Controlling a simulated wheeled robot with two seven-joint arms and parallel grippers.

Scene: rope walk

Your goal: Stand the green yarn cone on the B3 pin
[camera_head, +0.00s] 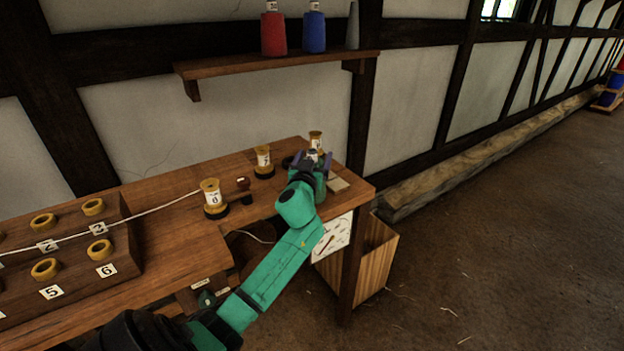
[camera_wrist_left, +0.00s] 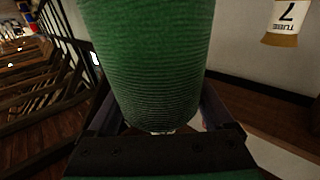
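The green yarn cone (camera_wrist_left: 150,60) fills the middle of the left wrist view, between the two fingers of my left gripper (camera_wrist_left: 160,112), which look closed against its sides. In the head view my left gripper (camera_head: 313,157) is over the right end of the wooden table, and the cone is mostly hidden by the gripper and arm. A bare grey tapered pin (camera_head: 352,26) stands at the right end of the wall shelf; I see no readable B3 label on it. My right gripper is not in view.
A blue cone (camera_head: 314,32) and a red cone (camera_head: 273,33) stand on the wall shelf (camera_head: 285,61), left of the grey pin. Yarn tubes (camera_head: 263,157) stand on the table near my gripper. A wooden bin (camera_head: 375,260) stands below the table's right end. Floor to the right is open.

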